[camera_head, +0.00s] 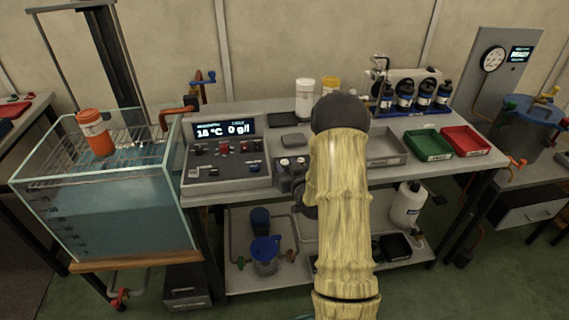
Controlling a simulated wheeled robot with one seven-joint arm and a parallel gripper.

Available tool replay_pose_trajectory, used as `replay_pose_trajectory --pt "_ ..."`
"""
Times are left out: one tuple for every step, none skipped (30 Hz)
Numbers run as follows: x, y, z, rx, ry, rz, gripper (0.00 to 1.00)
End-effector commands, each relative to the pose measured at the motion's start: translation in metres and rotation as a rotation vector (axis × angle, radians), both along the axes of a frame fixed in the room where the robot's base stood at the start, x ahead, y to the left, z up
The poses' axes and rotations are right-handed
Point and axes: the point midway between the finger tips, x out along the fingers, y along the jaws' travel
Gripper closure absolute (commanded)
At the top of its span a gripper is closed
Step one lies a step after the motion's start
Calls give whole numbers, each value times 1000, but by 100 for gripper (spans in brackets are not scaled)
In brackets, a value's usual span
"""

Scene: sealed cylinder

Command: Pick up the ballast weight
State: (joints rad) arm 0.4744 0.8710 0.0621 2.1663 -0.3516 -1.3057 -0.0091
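I cannot pick out the ballast weight with certainty. A small flat grey block (293,140) lies on the bench just right of the control panel. Small silver-topped pieces (291,161) stand at the bench's front edge, just left of my arm. My arm rises through the middle of the view, and its pale yellow sleeve and dark joint cover part of the bench. Dark parts beside the sleeve may belong to my wrist, but my gripper's fingers cannot be made out.
The glass water tank (110,215) stands at left. A control panel (226,150) reads 0 g/l. Grey (387,160), green (428,157) and red (465,151) trays line the bench's right side, with dark bottles (405,97) behind. A blue-lidded vessel (522,126) stands far right.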

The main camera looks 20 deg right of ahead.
Motion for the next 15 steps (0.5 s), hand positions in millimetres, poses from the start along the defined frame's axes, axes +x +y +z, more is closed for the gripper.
replay_pose_trajectory --pt "1 0 0 0 1 0 62" --pt "1 0 0 1 1 0 62" --pt "0 0 0 1 1 0 62" --pt "0 0 0 1 1 0 62" --pt "0 0 0 1 1 0 62" --pt "0 0 0 1 0 0 62" --pt "0 0 0 1 0 0 62" --pt "0 0 0 1 0 0 62" --pt "0 0 0 1 0 0 62" --pt "0 0 0 1 0 0 62" --pt "0 0 0 1 0 0 62" --pt "0 0 0 0 0 0 62" --pt "0 0 0 0 0 0 62" --pt "0 0 0 0 0 0 62" --pt "0 0 0 0 0 0 62"
